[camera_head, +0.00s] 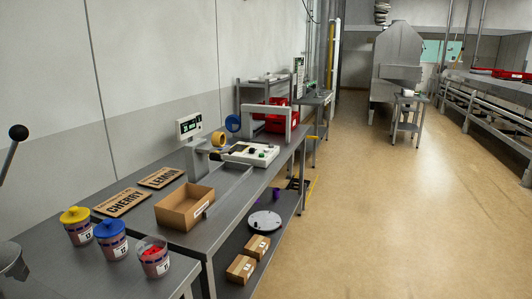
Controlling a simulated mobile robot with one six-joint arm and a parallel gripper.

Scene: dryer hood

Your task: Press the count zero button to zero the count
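A white device (250,153) with a dark screen area and several small buttons lies on the grey bench, under a pale frame. A display head (190,127) with lit green digits stands on a post to its left. The digits are too small to read. The count zero button cannot be picked out at this size, and I cannot tell which of the two devices bears it. My gripper is not in view.
The bench (232,222) holds an open cardboard box (185,206), CHERRY (122,202) and LEMON (161,178) signs, and tape rolls (218,139). Tubs (112,238) stand at the front left. A black-knobbed lever (18,132) is at the left edge. The floor (400,210) right of the bench is clear.

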